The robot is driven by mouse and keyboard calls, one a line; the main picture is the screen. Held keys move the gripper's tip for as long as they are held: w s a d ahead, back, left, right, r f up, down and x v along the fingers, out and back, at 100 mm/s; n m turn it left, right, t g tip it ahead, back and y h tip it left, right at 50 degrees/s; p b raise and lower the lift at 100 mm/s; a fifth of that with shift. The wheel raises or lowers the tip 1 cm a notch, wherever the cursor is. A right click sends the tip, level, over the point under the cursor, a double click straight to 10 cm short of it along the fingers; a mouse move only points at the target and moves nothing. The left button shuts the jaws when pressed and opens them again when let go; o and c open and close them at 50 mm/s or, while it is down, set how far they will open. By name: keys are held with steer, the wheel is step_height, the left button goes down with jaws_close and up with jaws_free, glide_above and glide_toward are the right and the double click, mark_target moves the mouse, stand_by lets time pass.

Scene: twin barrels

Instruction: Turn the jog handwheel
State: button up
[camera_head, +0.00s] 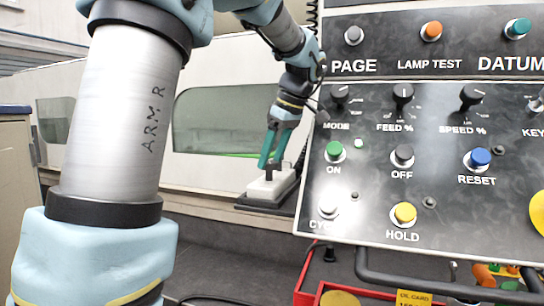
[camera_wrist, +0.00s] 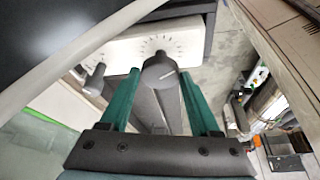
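The same white box (camera_head: 270,187) stands on a dark base left of the big control panel in the head view. My gripper (camera_wrist: 160,74) has its teal fingers spread, one on each side of the knob, with a narrow gap seen on both sides. In the head view my gripper (camera_head: 271,166) points down just above the box; the knob is mostly hidden there.
A smaller grey knob (camera_wrist: 95,80) sits left of the handwheel on the same box. The large control panel (camera_head: 430,160) with several buttons and dials is close to the right of my arm. A pale machine with a window (camera_head: 222,118) stands behind.

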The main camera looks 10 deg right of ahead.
steer(key=c, duration=0.9)
steer(key=shift+f+m+b, duration=0.1)
steer(key=shift+m+b, duration=0.2)
steer(key=shift+b, duration=0.05)
